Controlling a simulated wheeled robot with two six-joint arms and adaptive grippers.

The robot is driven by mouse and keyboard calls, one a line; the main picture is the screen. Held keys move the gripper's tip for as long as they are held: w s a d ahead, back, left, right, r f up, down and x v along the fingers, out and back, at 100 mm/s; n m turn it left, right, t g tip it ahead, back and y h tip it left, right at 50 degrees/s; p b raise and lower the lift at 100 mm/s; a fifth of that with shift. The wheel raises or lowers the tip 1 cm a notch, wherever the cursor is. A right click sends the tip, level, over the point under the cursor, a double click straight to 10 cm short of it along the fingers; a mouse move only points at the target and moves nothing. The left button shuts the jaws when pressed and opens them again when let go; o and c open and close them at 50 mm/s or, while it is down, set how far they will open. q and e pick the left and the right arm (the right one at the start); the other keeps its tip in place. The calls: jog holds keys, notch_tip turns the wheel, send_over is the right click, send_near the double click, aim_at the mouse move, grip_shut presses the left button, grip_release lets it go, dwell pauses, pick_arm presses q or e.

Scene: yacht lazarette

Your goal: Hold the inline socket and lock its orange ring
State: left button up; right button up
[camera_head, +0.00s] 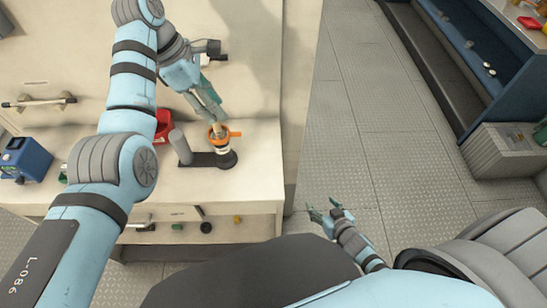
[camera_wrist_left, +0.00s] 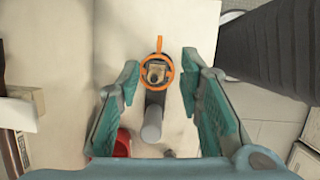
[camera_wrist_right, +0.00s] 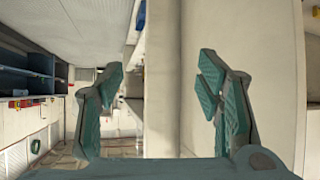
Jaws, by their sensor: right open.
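The inline socket (camera_head: 222,148) stands upright on a dark base plate (camera_head: 205,160) on the cream counter. Its orange ring (camera_head: 228,133) has a tab pointing right in the head view. In the left wrist view the orange ring (camera_wrist_left: 157,57) circles the socket's tan top (camera_wrist_left: 156,72), tab at the top. My left gripper (camera_head: 212,112) is just above the socket, fingers apart on both sides of it in the wrist view, apparently not touching. My right gripper (camera_head: 327,212) is open and empty, off the counter's right side, over the floor.
A grey cylinder (camera_head: 181,147) stands on the base plate beside the socket. A blue box (camera_head: 25,160) sits at the counter's left. A tall cream panel (camera_wrist_right: 162,80) stands before the right gripper.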

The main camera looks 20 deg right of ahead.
jog(key=w+a+r+n+t+y, duration=0.1)
jog(key=w+a+r+t+y, duration=0.2)
jog(key=r, duration=0.5)
jog(key=w+a+r+n+t+y, duration=0.15)
jog(key=w+r, duration=0.25)
jog(key=r, duration=0.4)
jog(key=w+a+r+n+t+y, duration=0.1)
jog(key=w+a+r+t+y, duration=0.2)
jog(key=r, duration=0.6)
jog(key=n+g+y, duration=0.5)
jog(key=n, duration=0.1)
send_near(228, 144)
jog(key=v, duration=0.3)
jog(key=shift+d+r+m, duration=0.25)
jog(key=shift+d, duration=0.15)
jog(key=shift+w+a+g+y, duration=0.2)
jog(key=shift+a+g+y, duration=0.05)
jog(key=shift+a, duration=0.1)
jog(key=x, duration=1.3)
jog(key=shift+w+a+f, duration=0.15)
jog(key=shift+w+a, duration=0.05)
jog(key=shift+w, duration=0.1)
jog(key=shift+c, duration=0.2)
grip_shut()
